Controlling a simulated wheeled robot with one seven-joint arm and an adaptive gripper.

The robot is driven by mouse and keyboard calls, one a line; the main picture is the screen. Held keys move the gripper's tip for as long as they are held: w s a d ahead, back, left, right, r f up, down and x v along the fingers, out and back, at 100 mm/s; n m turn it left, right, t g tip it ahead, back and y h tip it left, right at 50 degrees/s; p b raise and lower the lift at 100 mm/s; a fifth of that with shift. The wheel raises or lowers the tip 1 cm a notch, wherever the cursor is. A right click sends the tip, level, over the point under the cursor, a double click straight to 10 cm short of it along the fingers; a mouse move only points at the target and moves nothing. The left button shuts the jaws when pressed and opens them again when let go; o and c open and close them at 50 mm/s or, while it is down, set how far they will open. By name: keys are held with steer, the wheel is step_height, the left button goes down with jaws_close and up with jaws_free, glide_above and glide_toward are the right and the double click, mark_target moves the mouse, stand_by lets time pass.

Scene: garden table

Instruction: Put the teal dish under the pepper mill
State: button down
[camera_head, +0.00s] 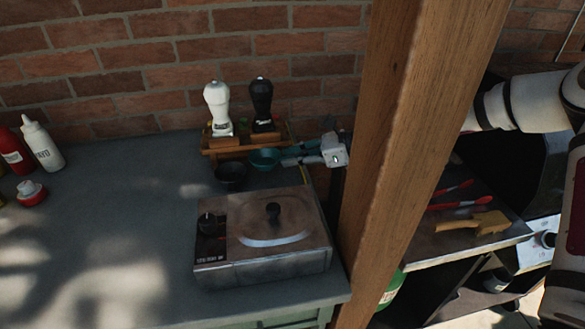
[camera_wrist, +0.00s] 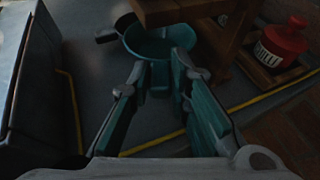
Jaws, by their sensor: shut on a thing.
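The teal dish (camera_head: 265,159) is at the front edge of a wooden rack, below the dark mill; it also shows in the wrist view (camera_wrist: 150,46). The dark mill (camera_head: 261,100), which looks like the pepper mill, stands upright on the rack's right part. A white mill (camera_head: 217,105) stands to its left. In the wrist view a rack edge covers part of the dish's far side. I cannot tell whether the dish touches the tabletop.
The wooden rack (camera_head: 226,142) stands against the brick wall. A dark bowl (camera_head: 231,177) sits left of the dish. A metal box cooker (camera_head: 265,235) is in front. A wooden post (camera_head: 400,140) rises at the right. A red container (camera_wrist: 281,46) shows in the wrist view.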

mark_target(293, 179)
steer(key=shift+a+f, duration=0.1)
steer(key=shift+f, duration=1.7)
steer(key=c, duration=1.5)
jaws_free()
steer(key=v, duration=1.2)
